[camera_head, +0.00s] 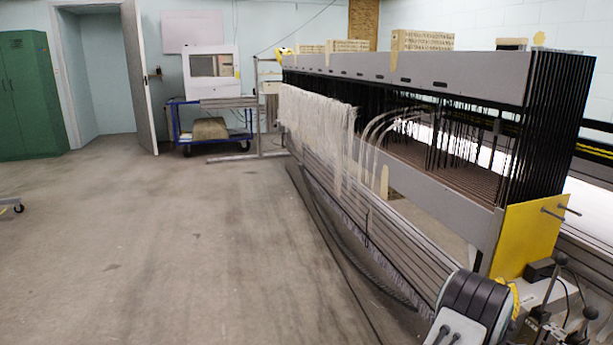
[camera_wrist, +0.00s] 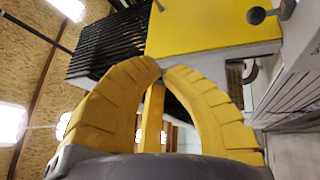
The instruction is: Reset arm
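My gripper (camera_wrist: 161,70) shows in the wrist view as two curved, ribbed yellow fingers. Their tips meet or nearly meet, and I see nothing clearly held at the tips. A narrow yellow strip (camera_wrist: 152,115) shows in the gap between the fingers; I cannot tell whether it is behind them. In the head view, my dark grey arm is at the lower right, beside the near end of the loom. A bit of yellow at its right edge may be a finger. The loom (camera_head: 440,75) is a long grey frame with black heddle bars and white warp threads (camera_head: 318,115) hanging over its left side.
A yellow end panel (camera_head: 527,240) on the loom is close to my arm; a yellow panel (camera_wrist: 195,25) also shows in the wrist view. Dark levers (camera_head: 560,300) stand at the lower right. A blue cart (camera_head: 205,122) stands at the back. The floor (camera_head: 150,240) on the left is clear.

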